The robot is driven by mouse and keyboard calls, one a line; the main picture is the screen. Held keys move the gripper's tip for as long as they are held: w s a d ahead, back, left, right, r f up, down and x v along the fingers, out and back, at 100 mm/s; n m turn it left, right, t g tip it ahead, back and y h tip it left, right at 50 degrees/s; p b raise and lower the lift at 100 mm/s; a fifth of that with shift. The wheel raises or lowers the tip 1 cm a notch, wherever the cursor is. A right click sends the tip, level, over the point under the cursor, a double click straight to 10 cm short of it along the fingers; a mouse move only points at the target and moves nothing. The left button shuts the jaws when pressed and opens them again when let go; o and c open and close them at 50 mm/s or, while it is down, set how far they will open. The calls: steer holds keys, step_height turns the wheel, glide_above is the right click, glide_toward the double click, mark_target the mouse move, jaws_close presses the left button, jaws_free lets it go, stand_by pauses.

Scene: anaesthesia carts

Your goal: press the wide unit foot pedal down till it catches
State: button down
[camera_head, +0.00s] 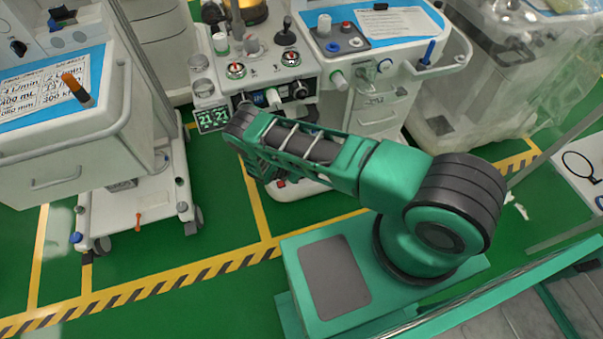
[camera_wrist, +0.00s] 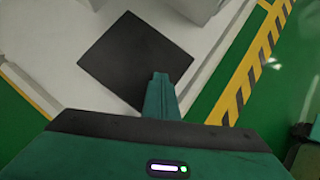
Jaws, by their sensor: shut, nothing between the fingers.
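No pedal is clearly recognisable there.
A left cart (camera_head: 40,185) has a low white base with an orange lever (camera_head: 138,221). A plastic-wrapped unit (camera_head: 500,65) stands at the right. Yellow-black floor tape (camera_head: 150,290) crosses the green floor, which is clear between the left cart and my base.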

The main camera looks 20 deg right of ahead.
steer(key=shift+f, duration=0.6)
steer(key=shift+s+a+r, duration=0.3)
steer(key=shift+s+a, duration=0.1)
steer(key=shift+a, duration=0.25)
steer(key=shift+s+a+r, duration=0.25)
steer(key=shift+s+a, duration=0.1)
steer(key=shift+a, duration=0.3)
steer(key=v, duration=1)
steer(key=shift+a+r, duration=0.25)
steer(key=shift+s, duration=0.1)
